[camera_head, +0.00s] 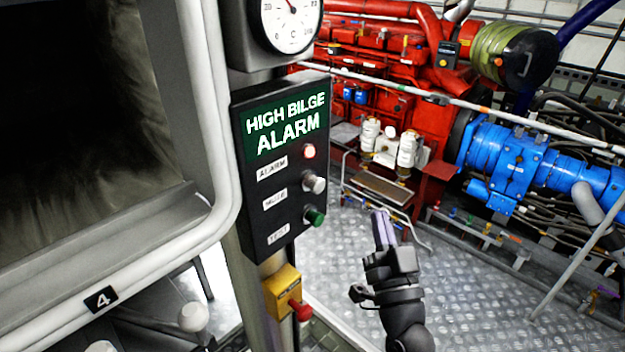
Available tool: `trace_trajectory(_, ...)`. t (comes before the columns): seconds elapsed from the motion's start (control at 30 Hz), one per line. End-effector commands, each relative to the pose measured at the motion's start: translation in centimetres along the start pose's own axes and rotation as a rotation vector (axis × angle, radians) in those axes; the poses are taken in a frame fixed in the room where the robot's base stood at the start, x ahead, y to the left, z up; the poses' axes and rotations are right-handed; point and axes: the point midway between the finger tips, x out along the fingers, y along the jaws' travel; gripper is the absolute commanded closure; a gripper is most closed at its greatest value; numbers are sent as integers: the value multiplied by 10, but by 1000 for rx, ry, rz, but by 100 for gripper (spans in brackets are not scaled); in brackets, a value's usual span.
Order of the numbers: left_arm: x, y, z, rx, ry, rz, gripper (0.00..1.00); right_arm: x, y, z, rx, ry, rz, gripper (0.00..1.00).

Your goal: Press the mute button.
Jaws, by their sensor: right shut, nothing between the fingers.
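A black panel box (242,165) headed "HIGH BILGE ALARM" is mounted upright left of centre. Its mute button (315,184) is a pale round knob beside the label "MUTE", the middle of three in a column. Above it a red alarm lamp (309,151) is lit; below it is a green test button (314,216). My right gripper (383,228) is shut and empty, pointing up, to the right of and lower than the mute button and apart from the panel. My left gripper is not in view.
A yellow box (283,291) with a red knob (300,310) is below the panel. A round gauge (291,22) is above it. A large framed opening (215,120) is at left. A red engine (385,60) and blue machinery (520,165) stand behind, across open metal floor (480,290).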

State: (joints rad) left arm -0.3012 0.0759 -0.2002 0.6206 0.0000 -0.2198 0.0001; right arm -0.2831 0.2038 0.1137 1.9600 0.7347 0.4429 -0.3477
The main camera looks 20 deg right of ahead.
Motion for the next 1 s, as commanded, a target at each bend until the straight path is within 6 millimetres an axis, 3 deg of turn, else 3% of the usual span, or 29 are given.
trace_trajectory(0.23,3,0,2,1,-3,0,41,7,-5,7,2,0,1,100)
trace_trajectory(0.7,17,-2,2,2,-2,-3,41,52,-38,40,1,0,1,100)
trace_trajectory(1.0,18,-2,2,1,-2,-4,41,61,-45,46,0,-2,-1,100)
